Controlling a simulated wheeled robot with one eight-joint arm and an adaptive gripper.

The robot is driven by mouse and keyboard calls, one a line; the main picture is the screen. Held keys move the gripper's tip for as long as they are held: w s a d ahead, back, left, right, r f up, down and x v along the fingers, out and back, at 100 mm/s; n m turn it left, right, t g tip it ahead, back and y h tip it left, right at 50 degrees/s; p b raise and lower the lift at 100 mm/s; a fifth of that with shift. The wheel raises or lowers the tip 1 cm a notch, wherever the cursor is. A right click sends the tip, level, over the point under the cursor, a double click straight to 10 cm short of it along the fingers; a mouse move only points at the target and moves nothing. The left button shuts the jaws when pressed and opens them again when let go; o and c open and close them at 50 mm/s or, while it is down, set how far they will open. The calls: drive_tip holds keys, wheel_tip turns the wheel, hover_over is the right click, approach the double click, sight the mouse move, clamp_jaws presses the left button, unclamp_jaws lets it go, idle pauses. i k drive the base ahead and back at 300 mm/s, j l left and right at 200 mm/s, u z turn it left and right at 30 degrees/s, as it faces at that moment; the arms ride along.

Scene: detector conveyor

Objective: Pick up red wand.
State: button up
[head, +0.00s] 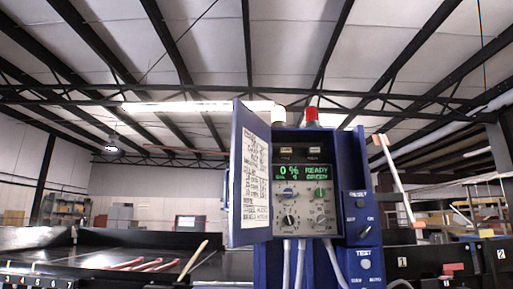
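Several thin reddish sticks, which look like red wands (145,265), lie close together on the dark conveyor surface (70,250) at the lower left. A pale yellowish stick (193,260) slants upward just right of them. The sticks are small in view, so their ends and exact spacing are hard to tell. My gripper is not in view.
A blue control cabinet (244,220) with its door open to the left stands at the centre. Its screen (303,173) reads 0 % READY GREEN. A red light (312,117) tops it. White cables (300,262) hang below. A pale bar with orange ends (396,180) stands right.

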sight(158, 261)
drive_tip(key=i+j, duration=0.1)
drive_tip(key=j, duration=0.5)
drive_tip(key=i+j, duration=0.1)
drive_tip(key=j, duration=0.55)
